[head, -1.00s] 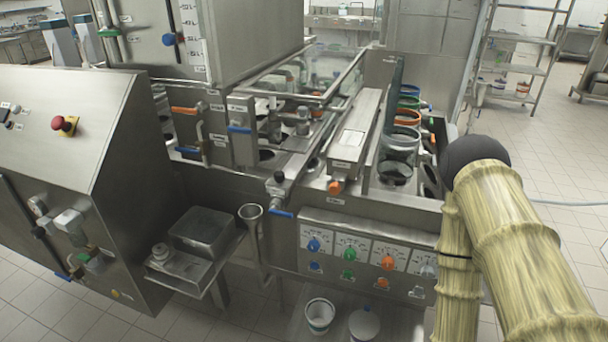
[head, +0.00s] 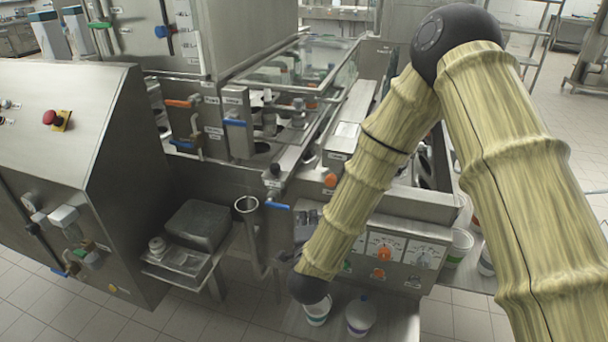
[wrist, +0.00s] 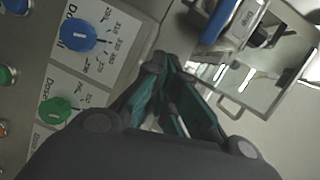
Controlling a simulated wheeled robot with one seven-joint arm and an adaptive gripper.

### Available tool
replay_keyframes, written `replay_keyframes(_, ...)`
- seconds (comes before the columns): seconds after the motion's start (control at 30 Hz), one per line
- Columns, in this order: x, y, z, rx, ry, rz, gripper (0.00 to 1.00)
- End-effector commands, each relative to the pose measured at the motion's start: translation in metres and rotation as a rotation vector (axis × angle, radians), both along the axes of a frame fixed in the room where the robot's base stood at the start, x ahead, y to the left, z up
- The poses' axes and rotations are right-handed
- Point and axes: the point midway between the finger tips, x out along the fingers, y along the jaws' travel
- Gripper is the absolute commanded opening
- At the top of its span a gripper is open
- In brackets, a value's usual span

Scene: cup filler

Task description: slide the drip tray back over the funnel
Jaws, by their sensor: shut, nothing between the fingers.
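A steel funnel (head: 246,205) stands at the machine's front left corner, with its mouth uncovered. A shiny steel pan (head: 203,226) sits on the side shelf left of the funnel, apart from it. I cannot tell for sure that this pan is the drip tray. In the wrist view, my gripper (wrist: 165,75) is shut and empty, close to the dial panel. A shallow bright metal tray shape (wrist: 268,97) with a small loop handle lies beyond the fingers at the upper right.
The dial panel (head: 412,252) is on the machine's front. A blue-handled valve (head: 277,206) sticks out beside the funnel; a blue handle (wrist: 222,20) also shows in the wrist view.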

Motion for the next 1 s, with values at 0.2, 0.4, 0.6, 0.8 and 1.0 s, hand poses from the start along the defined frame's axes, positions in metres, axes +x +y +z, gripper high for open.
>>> replay_keyframes(0.2,0.016,0.016,0.06,0.157,-0.149,-0.061,0.0)
replay_keyframes(0.4,0.033,0.016,0.066,0.169,-0.16,-0.066,0.0)
replay_keyframes(0.6,0.064,0.013,0.066,0.167,-0.159,-0.066,0.0)
replay_keyframes(0.8,0.094,0.011,0.065,0.167,-0.158,-0.065,0.0)
replay_keyframes(1.0,0.111,0.009,0.063,0.166,-0.157,-0.065,0.0)
